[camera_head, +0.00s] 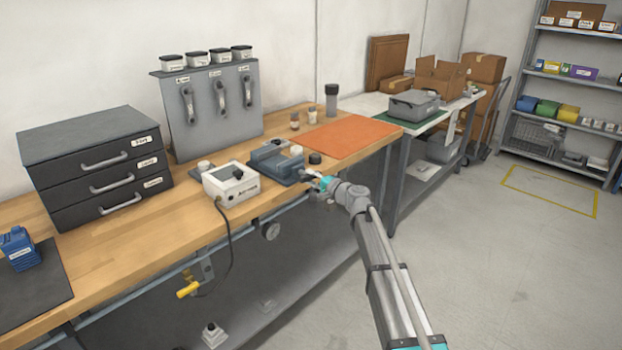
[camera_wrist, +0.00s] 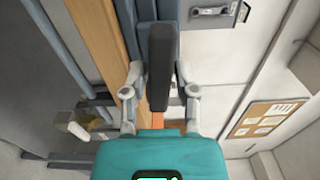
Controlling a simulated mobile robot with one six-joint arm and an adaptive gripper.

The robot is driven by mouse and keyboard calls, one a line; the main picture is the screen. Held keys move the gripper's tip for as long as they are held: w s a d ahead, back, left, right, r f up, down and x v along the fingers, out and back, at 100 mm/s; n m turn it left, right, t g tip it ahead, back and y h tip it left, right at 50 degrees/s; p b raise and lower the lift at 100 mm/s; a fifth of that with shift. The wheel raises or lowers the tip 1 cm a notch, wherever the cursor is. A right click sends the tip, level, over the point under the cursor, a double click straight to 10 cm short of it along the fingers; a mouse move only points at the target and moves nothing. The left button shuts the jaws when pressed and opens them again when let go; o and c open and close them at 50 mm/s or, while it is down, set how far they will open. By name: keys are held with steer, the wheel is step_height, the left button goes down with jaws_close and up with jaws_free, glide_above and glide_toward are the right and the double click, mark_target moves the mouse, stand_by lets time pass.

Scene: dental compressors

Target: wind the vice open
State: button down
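The blue-grey vice (camera_head: 272,160) sits at the front edge of the wooden bench. My gripper (camera_head: 318,182) is at its right end, over the bench edge, and partly hides the vice's handle. In the wrist view, a dark upright bar (camera_wrist: 161,65), which looks like the vice handle, stands between the fingers of my gripper (camera_wrist: 160,80). The fingers are apart, with a narrow gap seeming to show on each side of the bar. Contact is not visible. The blue-grey vice body (camera_wrist: 143,12) shows behind the bar.
A white control box (camera_head: 231,184) with a hanging cable stands just left of the vice. A small black round item (camera_head: 315,158) and an orange mat (camera_head: 348,138) lie beyond my gripper. A black drawer unit (camera_head: 95,160) is further left. The floor at right is clear.

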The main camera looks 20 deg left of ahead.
steer(key=c, duration=0.5)
jaws_free()
steer(key=v, duration=1.2)
steer(key=shift+w, duration=0.1)
